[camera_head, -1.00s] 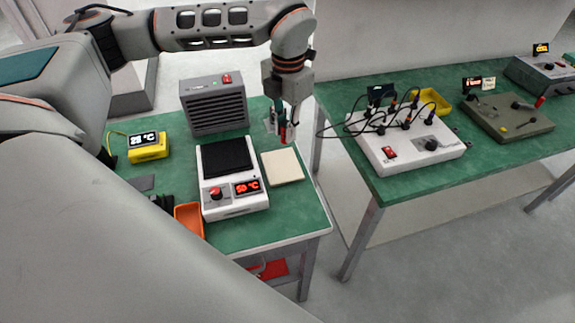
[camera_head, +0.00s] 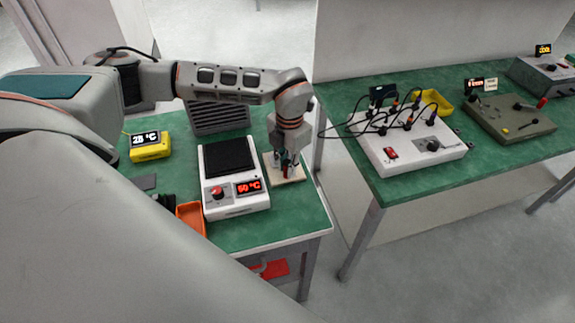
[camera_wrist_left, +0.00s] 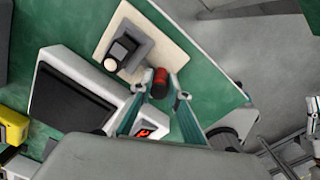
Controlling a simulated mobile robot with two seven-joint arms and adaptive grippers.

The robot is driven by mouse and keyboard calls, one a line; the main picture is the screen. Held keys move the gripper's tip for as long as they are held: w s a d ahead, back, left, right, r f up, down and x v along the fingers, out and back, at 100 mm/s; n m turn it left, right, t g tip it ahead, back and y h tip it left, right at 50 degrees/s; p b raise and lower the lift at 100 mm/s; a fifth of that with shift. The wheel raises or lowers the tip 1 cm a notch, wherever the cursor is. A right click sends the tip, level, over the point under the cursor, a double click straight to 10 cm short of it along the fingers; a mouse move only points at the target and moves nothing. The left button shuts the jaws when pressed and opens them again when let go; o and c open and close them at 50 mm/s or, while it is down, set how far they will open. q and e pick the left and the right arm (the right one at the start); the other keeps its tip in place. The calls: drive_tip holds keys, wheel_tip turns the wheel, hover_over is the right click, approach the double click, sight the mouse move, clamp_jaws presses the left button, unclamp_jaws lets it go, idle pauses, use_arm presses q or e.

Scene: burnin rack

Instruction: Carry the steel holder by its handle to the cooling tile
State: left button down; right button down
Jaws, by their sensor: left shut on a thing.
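The steel holder (camera_wrist_left: 141,40) is a grey piece carrying a dark block and a pale round part in the left wrist view. Its red handle (camera_wrist_left: 160,80) points toward my left gripper (camera_wrist_left: 163,93), which is shut on it. The cream cooling tile (camera_wrist_left: 170,45) lies under the holder in that view. In the head view my left gripper (camera_head: 286,165) points down over the tile (camera_head: 299,176), and hides most of the holder. I cannot tell whether the holder touches the tile.
A white hotplate (camera_head: 232,207) with a black top and a red "50 °C" display stands left of the tile. A grey vented box (camera_head: 220,118) is behind it. A yellow thermometer (camera_head: 150,152) and an orange tray (camera_head: 190,218) are farther left. Green bench is clear in front.

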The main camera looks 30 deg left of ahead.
use_arm(q)
drive_tip(key=c, duration=1.9)
unclamp_jaws()
drive_tip(key=shift+f, duration=0.1)
drive_tip(key=r, duration=1.2)
drive_tip(key=shift+s+d+r, duration=0.1)
drive_tip(key=shift+d+r, duration=0.05)
drive_tip(key=shift+d, duration=0.1)
